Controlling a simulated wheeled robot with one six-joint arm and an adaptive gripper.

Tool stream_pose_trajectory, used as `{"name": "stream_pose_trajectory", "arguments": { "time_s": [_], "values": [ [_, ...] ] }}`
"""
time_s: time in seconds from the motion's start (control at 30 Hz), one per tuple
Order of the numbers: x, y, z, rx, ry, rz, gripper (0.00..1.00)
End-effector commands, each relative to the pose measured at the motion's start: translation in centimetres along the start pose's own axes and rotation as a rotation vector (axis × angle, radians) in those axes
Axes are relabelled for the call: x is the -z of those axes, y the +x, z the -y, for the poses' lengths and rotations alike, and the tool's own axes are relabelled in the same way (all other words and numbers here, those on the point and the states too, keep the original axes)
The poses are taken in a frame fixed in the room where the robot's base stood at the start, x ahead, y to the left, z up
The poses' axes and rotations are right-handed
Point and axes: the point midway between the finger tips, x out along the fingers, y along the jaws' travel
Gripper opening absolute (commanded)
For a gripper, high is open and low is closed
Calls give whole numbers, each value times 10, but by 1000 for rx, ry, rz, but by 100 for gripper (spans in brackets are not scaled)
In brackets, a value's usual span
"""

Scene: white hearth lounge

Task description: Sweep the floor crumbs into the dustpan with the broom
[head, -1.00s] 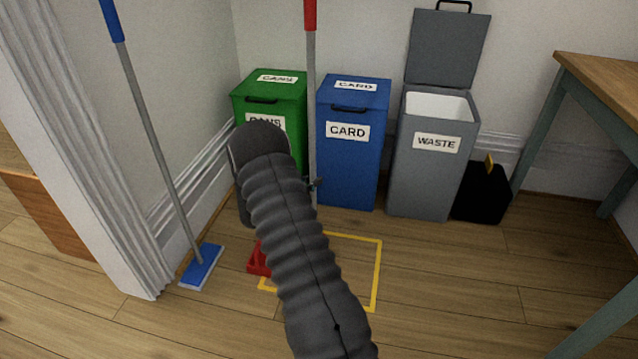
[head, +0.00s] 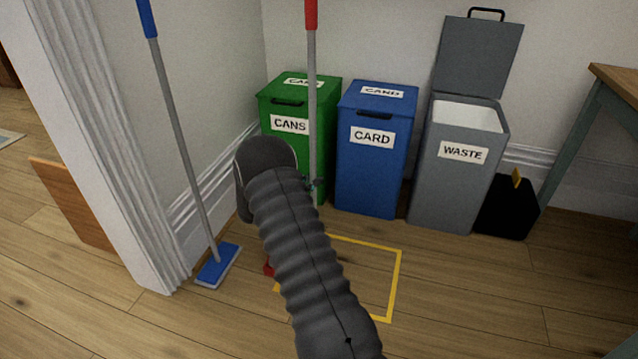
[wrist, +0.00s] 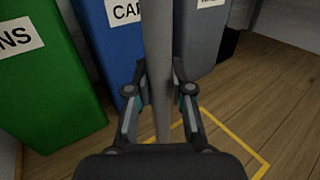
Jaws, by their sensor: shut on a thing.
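The broom (head: 312,95) has a red grip, a grey pole and a red head. It stands nearly upright, and its head is mostly hidden behind my arm. My gripper (head: 313,186) is shut on the grey pole. In the wrist view, the pole (wrist: 158,45) runs between the two fingers of my gripper (wrist: 160,88). A black object with a yellow tab (head: 508,208) stands on the floor right of the waste bin. I cannot tell whether it is the dustpan. I can make out no crumbs.
A green cans bin (head: 290,108), a blue card bin (head: 372,175) and an open grey waste bin (head: 455,190) line the wall. A blue mop (head: 184,140) stands left, by a white door frame (head: 110,130). A yellow outline (head: 398,280) marks the floor. A table (head: 618,78) is right.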

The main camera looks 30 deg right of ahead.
Motion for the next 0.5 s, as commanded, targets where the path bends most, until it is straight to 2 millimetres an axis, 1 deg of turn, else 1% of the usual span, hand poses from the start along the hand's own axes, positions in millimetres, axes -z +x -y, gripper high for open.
{"name": "stream_pose_trajectory", "arguments": {
  "time_s": [0.17, 0.2, 0.5],
  "values": [
    [0, -7, -10, 0, 3, 1, 0],
    [-6, -6, -9, 1, 3, 1, 0],
    [-25, -3, -5, 0, 2, 1, 0]
  ]
}}
